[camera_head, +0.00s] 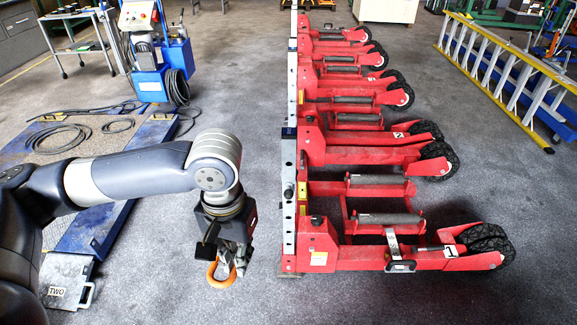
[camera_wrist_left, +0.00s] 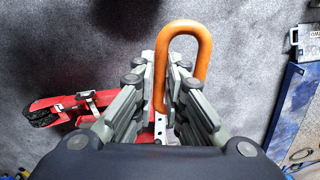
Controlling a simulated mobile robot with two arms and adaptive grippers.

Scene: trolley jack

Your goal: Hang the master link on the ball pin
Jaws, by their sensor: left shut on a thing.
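The master link, an orange oblong ring (camera_head: 211,273), is held in my left gripper (camera_head: 230,262), which is shut on one of its long sides. In the left wrist view the link (camera_wrist_left: 204,55) sticks out past the fingertips (camera_wrist_left: 173,88), its rounded end and other long side free. The gripper points down and hangs over open floor, left of the red trolley jack row and apart from it. My right gripper is not in view.
Several red jack units (camera_head: 375,258) with black wheels line a perforated upright rail (camera_head: 289,130). A blue platform (camera_head: 105,225) with cables lies left, beneath my arm. A yellow ladder (camera_head: 500,75) lies at right. Grey floor between the platform and rail is clear.

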